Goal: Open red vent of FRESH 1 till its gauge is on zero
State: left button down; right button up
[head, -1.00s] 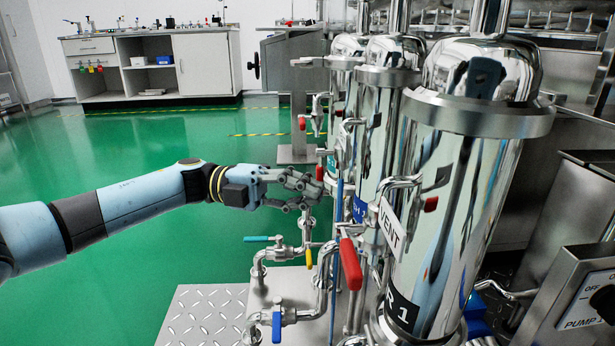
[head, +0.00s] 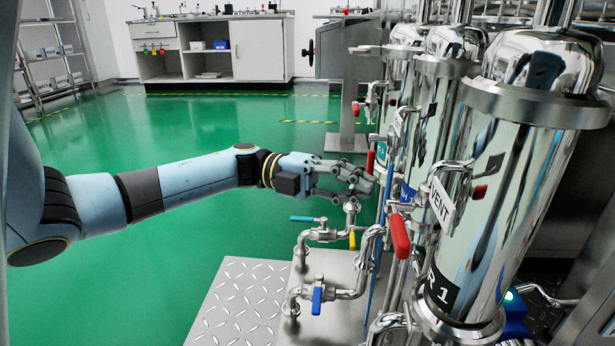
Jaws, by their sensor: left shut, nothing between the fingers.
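My left gripper (head: 362,182) is shut and empty beside the row of steel housings. Its fingertips are close to a red vent handle (head: 370,161), which hangs upright just above them; I cannot tell if they touch. A teal label (head: 381,152) on the far housing is too small to read fully. The middle housing (head: 428,110) bears a blue label (head: 407,195), mostly hidden, that seems to end in "SH". I cannot tell for sure which vent belongs to FRESH 1. No gauge face is readable. My right gripper is not in view.
The nearest housing (head: 515,170) carries a VENT tag (head: 441,203), a label ending "R 1" and a red handle (head: 400,236). Pipes with teal (head: 303,219), yellow (head: 352,240) and blue (head: 317,300) valve handles stand below my gripper. Green floor is free at left.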

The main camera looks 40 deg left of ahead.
pick_arm(q)
jog(key=p+v, duration=0.2)
jog(key=v, duration=0.8)
jog(key=shift+s, duration=0.15)
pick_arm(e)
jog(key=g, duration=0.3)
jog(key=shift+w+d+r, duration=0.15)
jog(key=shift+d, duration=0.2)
pick_arm(q)
jog(key=shift+r, duration=0.1)
